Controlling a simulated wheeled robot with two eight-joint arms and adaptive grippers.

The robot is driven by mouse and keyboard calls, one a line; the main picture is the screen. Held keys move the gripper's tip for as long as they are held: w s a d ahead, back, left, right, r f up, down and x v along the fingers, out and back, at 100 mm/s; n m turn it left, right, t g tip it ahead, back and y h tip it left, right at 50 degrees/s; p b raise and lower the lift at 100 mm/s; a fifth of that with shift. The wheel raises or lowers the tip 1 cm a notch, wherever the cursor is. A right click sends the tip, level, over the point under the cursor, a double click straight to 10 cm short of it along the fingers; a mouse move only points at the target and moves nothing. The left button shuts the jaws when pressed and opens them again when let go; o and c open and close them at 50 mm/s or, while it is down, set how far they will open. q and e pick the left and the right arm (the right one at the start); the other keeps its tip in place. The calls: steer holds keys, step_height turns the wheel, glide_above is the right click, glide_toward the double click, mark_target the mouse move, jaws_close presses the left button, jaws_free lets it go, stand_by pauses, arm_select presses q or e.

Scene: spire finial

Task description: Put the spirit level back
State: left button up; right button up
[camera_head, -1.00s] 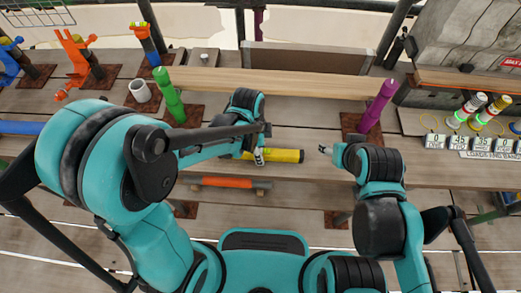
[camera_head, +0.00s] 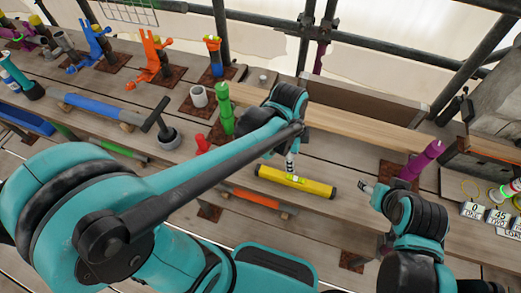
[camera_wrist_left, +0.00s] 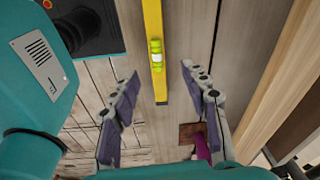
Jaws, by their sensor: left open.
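The spirit level is a yellow bar (camera_head: 318,187) with a bright green vial, lying on the wooden planks in the head view. My left gripper (camera_head: 290,166) is at the level's far side, near the vial. In the left wrist view, the gripper's two dark fingers (camera_wrist_left: 163,90) are spread wide, with nothing held between them. The level (camera_wrist_left: 154,28) runs down from the top edge there, and its lower end shows in the gap between the fingers. My right gripper (camera_head: 368,187) is right of the level, apart from it; its finger opening is too small to judge.
Green (camera_head: 224,108) and purple (camera_head: 421,160) posts stand at either side of a long wooden beam (camera_head: 345,112) behind the level. An orange bar (camera_head: 250,197) lies in front of it. Blue and orange stands, a white cup (camera_head: 198,96) and a dark-handled tool (camera_head: 166,131) are to the left.

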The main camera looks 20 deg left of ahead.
arm_select(q)
steer(key=s+a+r+n+t, duration=0.2)
steer(key=a+r+n+t, duration=0.1)
steer(key=a+n, duration=0.3)
steer(key=s+a+r+n+t+y, duration=0.1)
steer(key=s+a+r+n+t, duration=0.2)
steer(key=a+n, duration=0.3)
steer(key=n, duration=0.4)
steer(key=shift+t, duration=0.3)
steer(key=shift+a, duration=0.1)
steer(key=shift+s+f+b, duration=0.1)
steer(key=shift+f+b, duration=0.3)
steer(key=shift+f, duration=0.05)
